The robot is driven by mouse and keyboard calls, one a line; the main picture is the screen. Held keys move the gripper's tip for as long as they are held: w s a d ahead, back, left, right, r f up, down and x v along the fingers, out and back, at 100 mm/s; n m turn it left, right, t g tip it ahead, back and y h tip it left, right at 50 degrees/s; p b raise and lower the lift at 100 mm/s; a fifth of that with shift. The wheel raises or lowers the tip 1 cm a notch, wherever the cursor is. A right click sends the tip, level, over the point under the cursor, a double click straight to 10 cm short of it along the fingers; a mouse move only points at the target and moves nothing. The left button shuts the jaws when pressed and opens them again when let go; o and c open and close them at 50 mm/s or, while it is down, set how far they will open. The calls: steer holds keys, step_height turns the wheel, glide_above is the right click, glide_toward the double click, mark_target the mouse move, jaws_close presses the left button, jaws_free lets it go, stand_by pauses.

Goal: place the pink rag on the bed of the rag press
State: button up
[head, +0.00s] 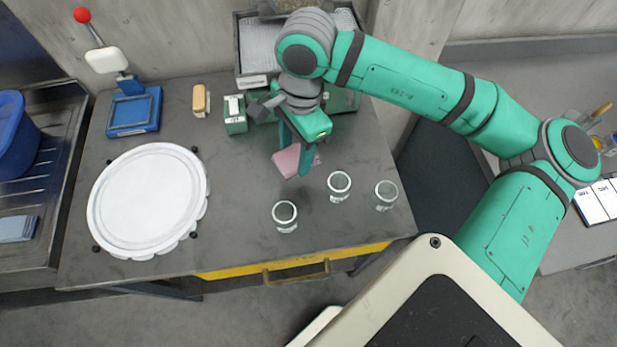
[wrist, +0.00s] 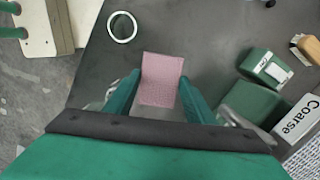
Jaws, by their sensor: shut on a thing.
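The pink rag (head: 292,160) is held between the fingers of my gripper (head: 296,160), above the grey table. In the wrist view the flat pink rag (wrist: 160,80) sits between the two green fingertips of my gripper (wrist: 160,98), its far end sticking out beyond them. The rag press (head: 135,110) stands at the table's back left, with a blue base, a blue upright and a lever ending in a red ball. Its blue bed is bare. My gripper is to the right of the press, well apart from it.
A round white scalloped plate (head: 148,202) lies in front of the press. Glass jars (head: 285,215) stand at the front right. Green boxes (head: 235,114) and a tan brush (head: 201,100) are at the back, by a grey tray (head: 252,65) labelled Coarse. The table's middle is clear.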

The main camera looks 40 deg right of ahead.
steer(key=shift+f, duration=4.75)
steer(key=shift+f, duration=0.15)
steer(key=o, duration=1.1)
